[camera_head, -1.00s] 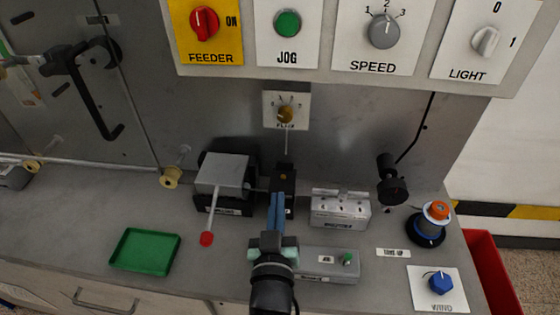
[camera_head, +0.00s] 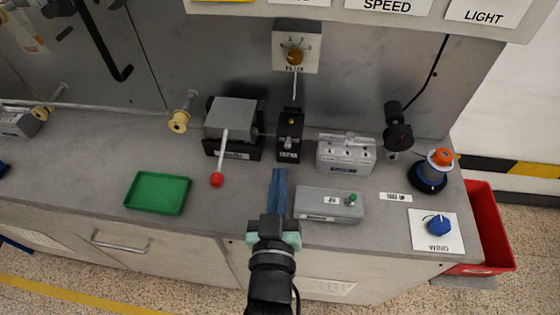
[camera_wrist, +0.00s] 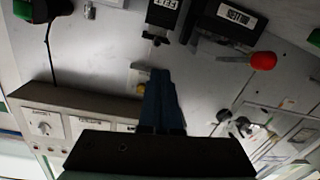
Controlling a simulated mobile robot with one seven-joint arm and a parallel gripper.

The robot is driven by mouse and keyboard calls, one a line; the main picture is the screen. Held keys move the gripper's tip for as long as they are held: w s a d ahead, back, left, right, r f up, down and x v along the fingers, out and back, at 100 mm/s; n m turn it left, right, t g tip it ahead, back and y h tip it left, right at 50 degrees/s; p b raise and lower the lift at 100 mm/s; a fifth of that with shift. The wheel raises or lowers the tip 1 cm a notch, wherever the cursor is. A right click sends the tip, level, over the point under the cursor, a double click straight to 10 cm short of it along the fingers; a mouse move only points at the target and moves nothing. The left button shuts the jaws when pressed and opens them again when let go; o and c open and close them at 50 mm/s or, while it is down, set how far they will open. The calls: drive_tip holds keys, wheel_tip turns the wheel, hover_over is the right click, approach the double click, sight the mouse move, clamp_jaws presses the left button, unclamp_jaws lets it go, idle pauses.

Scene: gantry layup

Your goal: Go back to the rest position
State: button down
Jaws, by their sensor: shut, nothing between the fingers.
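My gripper (camera_head: 277,178) is in the lower middle of the head view, over the front part of the grey worktop (camera_head: 80,150). Its two blue fingers are together with nothing between them. It points toward a small black upright device (camera_head: 290,138) and appears apart from it. In the wrist view the blue fingers (camera_wrist: 163,88) are also together and empty.
A grey box with a red-knobbed lever (camera_head: 217,179) stands left of the fingers. A grey box with a green switch (camera_head: 330,204) is close on the right. A green tray (camera_head: 158,193) lies left. A red bin (camera_head: 488,225) stands beyond the right edge.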

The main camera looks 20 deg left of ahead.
drive_tip(key=shift+s+d+f, duration=0.15)
drive_tip(key=shift+s+d, duration=0.05)
drive_tip(key=shift+s, duration=0.2)
drive_tip(key=w+d+r+m+t+h+p, duration=0.1)
drive_tip(key=w+d+r+t, duration=0.15)
drive_tip(key=r, duration=1.15)
drive_tip(key=w+d+r+m+t+p, duration=0.1)
drive_tip(key=w+d+r+t+p, duration=0.2)
drive_tip(key=r, duration=1.1)
drive_tip(key=s+d+r+m+t+h, duration=0.1)
drive_tip(key=s+d+r, duration=0.1)
drive_tip(key=r, duration=0.7)
drive_tip(key=s+d+r+m+t+h+p, duration=0.1)
drive_tip(key=s+d+r+t+h, duration=0.1)
drive_tip(key=r, duration=0.7)
drive_tip(key=s+d+r+m+t+h, duration=0.2)
drive_tip(key=s+d+r, duration=0.1)
drive_tip(key=r, duration=0.6)
drive_tip(key=shift+s+d, duration=0.15)
drive_tip(key=shift+s, duration=0.25)
drive_tip(key=c, duration=1.6)
unclamp_jaws()
